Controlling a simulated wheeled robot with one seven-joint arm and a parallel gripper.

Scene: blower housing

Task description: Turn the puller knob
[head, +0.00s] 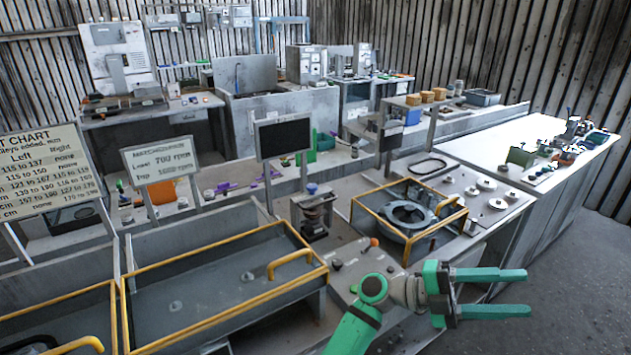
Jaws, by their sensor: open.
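A dark upright device (315,215) stands between the two yellow-railed trays, with a small blue knob (312,188) on top. An orange knob (374,242) sits on the bench to its right. No label shows which knob is the puller's. The round grey blower housing (404,216) lies in the right yellow-railed tray (362,226). My gripper (528,293) has green fingers, is open and empty, and points right over the floor beside the bench. It is in front of and well to the right of the blue knob, touching nothing.
A small black screen (284,138) stands behind the device. Several round discs (487,184) lie on the bench right of the housing. A white-topped counter (560,170) holds small parts. Floor at the right is clear.

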